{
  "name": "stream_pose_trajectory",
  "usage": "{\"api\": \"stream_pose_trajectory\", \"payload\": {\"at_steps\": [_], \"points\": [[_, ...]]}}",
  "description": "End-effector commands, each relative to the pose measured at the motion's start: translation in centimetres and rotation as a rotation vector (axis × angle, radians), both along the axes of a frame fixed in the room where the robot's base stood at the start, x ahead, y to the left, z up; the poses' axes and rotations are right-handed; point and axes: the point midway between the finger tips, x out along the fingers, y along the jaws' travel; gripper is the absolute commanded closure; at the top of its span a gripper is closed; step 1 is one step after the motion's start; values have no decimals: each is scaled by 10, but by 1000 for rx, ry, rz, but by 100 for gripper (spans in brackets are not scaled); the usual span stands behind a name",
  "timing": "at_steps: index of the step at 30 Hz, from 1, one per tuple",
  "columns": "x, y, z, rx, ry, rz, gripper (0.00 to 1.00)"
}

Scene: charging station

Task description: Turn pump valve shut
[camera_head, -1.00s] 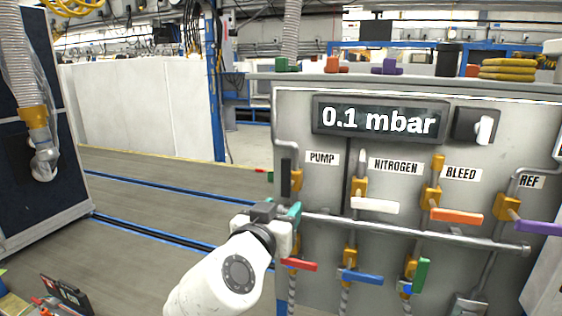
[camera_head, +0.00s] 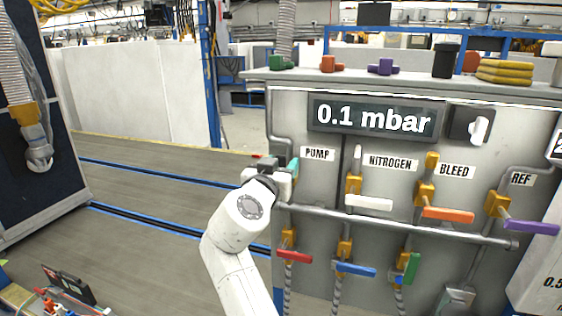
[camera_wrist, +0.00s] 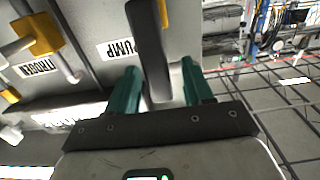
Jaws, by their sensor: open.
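The panel's PUMP label (camera_head: 317,154) is at its upper left, and it also shows in the wrist view (camera_wrist: 122,48). In the wrist view a dark bar-shaped handle (camera_wrist: 148,40) beside that label reaches down between the two green fingers of my gripper (camera_wrist: 160,68). The fingers stand apart on either side of the handle, and I cannot tell whether either touches it. In the head view my gripper (camera_head: 291,167) is just below and left of the PUMP label and hides the pump valve.
A display (camera_head: 374,118) reads 0.1 mbar. A horizontal rail (camera_head: 400,226) crosses the panel below my gripper. Nearby handles are white (camera_head: 368,203), orange (camera_head: 447,214), purple (camera_head: 530,226), red (camera_head: 294,256), blue (camera_head: 355,270) and green (camera_head: 411,267). Open floor lies left.

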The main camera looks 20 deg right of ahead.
Motion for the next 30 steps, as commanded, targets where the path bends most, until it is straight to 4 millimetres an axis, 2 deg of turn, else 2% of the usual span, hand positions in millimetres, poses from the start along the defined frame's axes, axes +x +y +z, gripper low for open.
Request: {"api": "stream_pose_trajectory", "payload": {"at_steps": [9,25,30], "points": [[2,-2,0,1,-1,-1,49],[2,-2,0,0,0,0,100],[2,-2,0,0,0,0,100]]}}
